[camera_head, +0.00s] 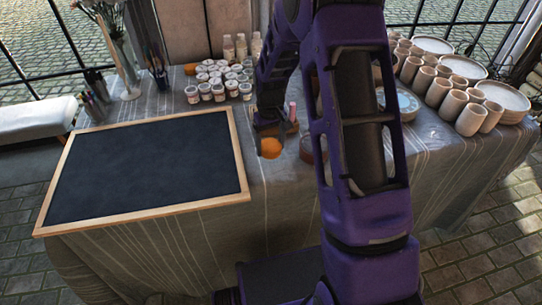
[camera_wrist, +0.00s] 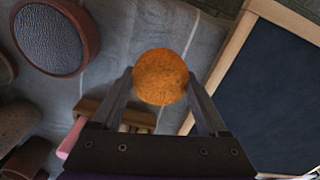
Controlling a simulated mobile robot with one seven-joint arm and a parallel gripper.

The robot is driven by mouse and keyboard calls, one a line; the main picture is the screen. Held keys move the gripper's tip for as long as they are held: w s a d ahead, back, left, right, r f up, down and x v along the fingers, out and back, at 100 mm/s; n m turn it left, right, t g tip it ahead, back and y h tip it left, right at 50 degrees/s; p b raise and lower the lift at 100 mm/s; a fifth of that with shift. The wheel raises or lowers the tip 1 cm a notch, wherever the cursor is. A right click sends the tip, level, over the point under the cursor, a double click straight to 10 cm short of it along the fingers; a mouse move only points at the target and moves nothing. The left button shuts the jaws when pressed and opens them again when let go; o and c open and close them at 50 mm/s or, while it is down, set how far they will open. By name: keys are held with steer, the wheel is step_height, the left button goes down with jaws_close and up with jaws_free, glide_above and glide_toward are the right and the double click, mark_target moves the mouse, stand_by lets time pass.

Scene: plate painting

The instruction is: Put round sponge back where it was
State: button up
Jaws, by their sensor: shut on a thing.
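The round sponge (camera_wrist: 161,76) is orange and sits between the fingertips of my gripper (camera_wrist: 161,88) in the wrist view. My gripper is shut on it. In the head view the sponge (camera_head: 271,148) shows below my gripper (camera_head: 268,132), over the striped tablecloth between the blackboard and a terracotta dish. I cannot tell whether the sponge touches the cloth.
The wood-framed blackboard (camera_head: 150,170) lies to the left. A terracotta dish (camera_head: 307,149) stands close on the right, partly behind my arm. A wooden piece with a pink item (camera_head: 292,113) is just behind. Paint jars (camera_head: 218,91) stand further back; cups (camera_head: 450,103) and plates fill the right.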

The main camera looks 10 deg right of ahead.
mark_target(270, 162)
steer(key=shift+f, duration=2.1)
steer(key=shift+f+b, duration=0.1)
steer(key=shift+b, duration=0.2)
steer(key=o, duration=1.2)
step_height(270, 162, up, 12)
steer(key=shift+r+p, duration=0.15)
steer(key=shift+p, duration=0.6)
